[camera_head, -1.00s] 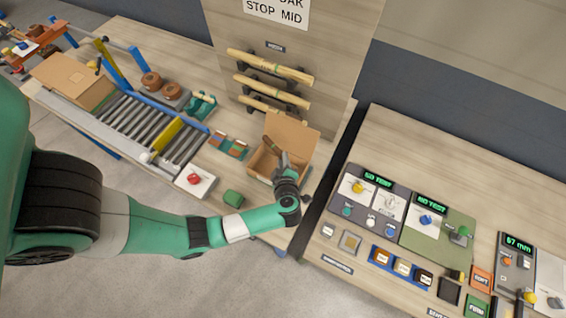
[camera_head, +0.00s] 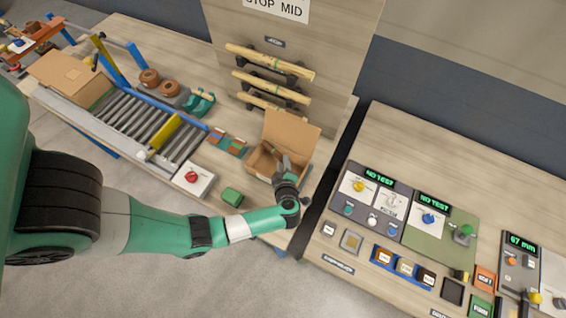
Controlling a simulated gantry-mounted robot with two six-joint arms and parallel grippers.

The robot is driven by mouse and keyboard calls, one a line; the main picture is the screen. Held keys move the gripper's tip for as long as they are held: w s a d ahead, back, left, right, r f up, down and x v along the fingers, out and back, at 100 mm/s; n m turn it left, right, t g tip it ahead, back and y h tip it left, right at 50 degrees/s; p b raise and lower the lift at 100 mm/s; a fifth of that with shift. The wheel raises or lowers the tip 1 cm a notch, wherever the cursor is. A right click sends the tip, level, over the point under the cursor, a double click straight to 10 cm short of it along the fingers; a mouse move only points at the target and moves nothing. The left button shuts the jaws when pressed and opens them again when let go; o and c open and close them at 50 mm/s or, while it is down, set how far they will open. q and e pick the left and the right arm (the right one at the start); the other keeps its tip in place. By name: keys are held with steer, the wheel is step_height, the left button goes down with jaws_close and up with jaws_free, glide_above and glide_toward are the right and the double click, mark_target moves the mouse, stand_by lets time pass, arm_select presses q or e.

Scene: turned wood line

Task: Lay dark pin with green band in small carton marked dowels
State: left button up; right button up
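The small open carton (camera_head: 293,132) stands near the right end of the left bench, its brown back flap raised. My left gripper (camera_head: 280,160) reaches down into it from the front. A small dark brown piece (camera_head: 272,150) shows beside the fingertips inside the carton; it looks like the dark pin, but I cannot make out its green band. The fingers are too small and partly hidden to show whether they grip it. The carton's marking is not readable here. My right gripper is not in view.
A rack of pale turned pieces (camera_head: 270,62) stands behind the carton. A green block (camera_head: 231,196), a red button box (camera_head: 193,178) and a roller conveyor (camera_head: 140,118) lie to the left. A dark gap separates the right bench with its test panels (camera_head: 385,205).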

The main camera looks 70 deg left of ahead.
arm_select(q)
steer(key=o, duration=0.3)
steer(key=r+p+v, duration=0.1)
steer(key=p+v, duration=0.1)
steer(key=v, duration=1)
steer(key=shift+p, duration=0.35)
steer(key=shift+r, duration=0.15)
